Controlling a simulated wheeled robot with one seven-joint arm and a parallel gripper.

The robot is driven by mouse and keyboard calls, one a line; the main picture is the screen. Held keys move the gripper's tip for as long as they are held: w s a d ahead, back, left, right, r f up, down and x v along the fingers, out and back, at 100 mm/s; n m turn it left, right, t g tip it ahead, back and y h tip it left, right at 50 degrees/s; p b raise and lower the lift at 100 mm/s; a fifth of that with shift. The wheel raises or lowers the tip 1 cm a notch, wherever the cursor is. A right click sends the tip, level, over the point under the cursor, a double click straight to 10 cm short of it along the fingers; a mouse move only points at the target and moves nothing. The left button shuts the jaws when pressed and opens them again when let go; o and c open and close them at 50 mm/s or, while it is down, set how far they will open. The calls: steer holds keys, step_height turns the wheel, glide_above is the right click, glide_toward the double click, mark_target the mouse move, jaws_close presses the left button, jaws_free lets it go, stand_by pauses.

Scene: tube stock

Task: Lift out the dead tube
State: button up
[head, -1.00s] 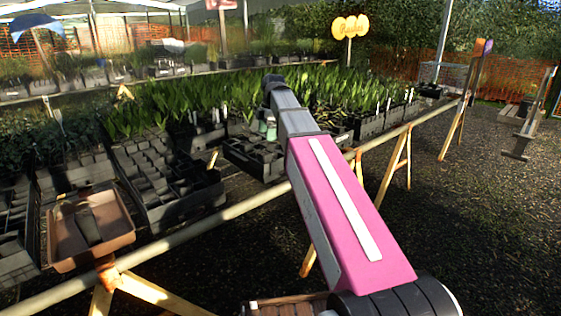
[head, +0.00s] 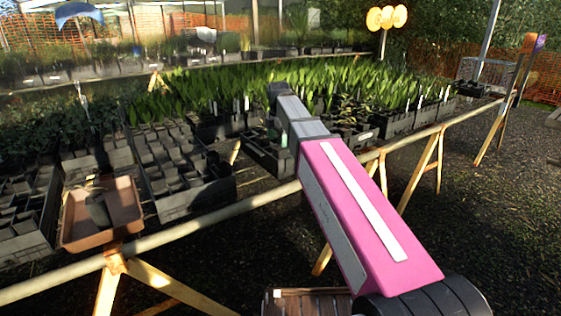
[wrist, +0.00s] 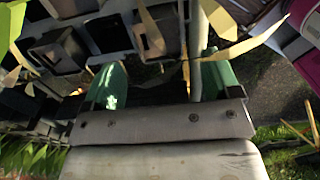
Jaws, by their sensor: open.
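My gripper (wrist: 162,80) is open, its two green fingers apart with nothing seen between them but dark space. In the head view my gripper (head: 278,135) is low over a black crate (head: 262,155) on the bench, partly hidden by my arm. In the wrist view, square black tubes (wrist: 58,52) stand just beyond the fingers. Yellowed, dry leaves (wrist: 152,28) hang over a tube ahead of the gap, and another dry strip (wrist: 240,44) crosses near the right finger. Which tube they grow from is unclear.
A brown tray (head: 128,212) on the bench at left holds a dark tube (head: 98,210). Crates of black tubes (head: 180,170) stand beside it. Dense green seedlings (head: 230,88) fill the bench behind. A rail (head: 215,218) runs along the bench front; gravel (head: 480,230) is open at right.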

mark_target(280, 149)
steer(key=shift+w+d+f, duration=0.1)
steer(key=shift+d+f, duration=0.1)
steer(key=shift+f, duration=1.15)
steer(key=shift+w+d+f, duration=0.1)
steer(key=shift+d+f, duration=0.05)
steer(key=shift+f, duration=1.15)
steer(key=c, duration=1.1)
steer(key=shift+r, duration=0.2)
